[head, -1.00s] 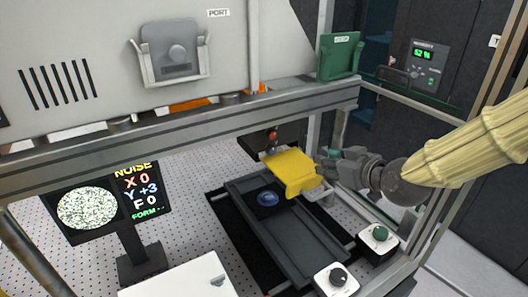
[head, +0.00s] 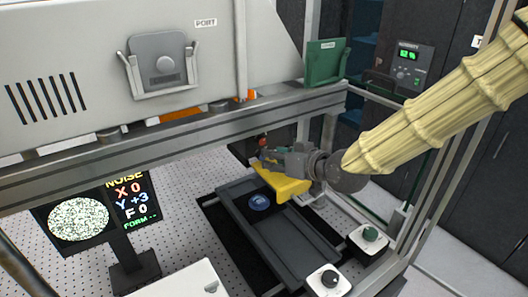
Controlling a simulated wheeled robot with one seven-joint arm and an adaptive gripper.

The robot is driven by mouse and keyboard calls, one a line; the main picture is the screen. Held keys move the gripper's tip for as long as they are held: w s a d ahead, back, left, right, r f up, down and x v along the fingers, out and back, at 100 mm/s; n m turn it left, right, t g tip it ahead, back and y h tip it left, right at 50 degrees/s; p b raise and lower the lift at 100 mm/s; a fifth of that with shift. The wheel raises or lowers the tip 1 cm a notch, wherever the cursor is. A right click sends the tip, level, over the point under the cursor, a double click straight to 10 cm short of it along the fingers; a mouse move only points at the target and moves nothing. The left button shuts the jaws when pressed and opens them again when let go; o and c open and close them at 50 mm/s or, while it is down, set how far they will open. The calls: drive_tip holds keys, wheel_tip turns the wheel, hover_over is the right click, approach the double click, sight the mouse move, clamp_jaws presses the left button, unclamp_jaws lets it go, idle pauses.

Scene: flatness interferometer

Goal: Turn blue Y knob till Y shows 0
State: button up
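The screen (head: 133,202) at the lower left reads NOISE, X 0, Y +3, F 0 and FORM with dashes. A round disc of speckled noise fills its left side. My gripper (head: 268,158) is above the back part of the yellow piece (head: 283,184), near a small red knob (head: 263,141). Its fingers are small and seen from the side, so their opening and any contact are unclear. A blue round part (head: 260,202) lies on the dark tray; I cannot tell whether it is a knob. No other blue knob is visible; the area behind my gripper is hidden.
A grey frame beam (head: 180,143) crosses above the work area. The dark tray (head: 290,237) runs between. A green holder (head: 325,62) is on the beam.

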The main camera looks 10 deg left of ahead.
sight(260, 154)
drive_tip(key=shift+p+x, duration=1.1)
drive_tip(key=shift+x, duration=1.6)
drive_tip(key=shift+f, duration=0.1)
clamp_jaws()
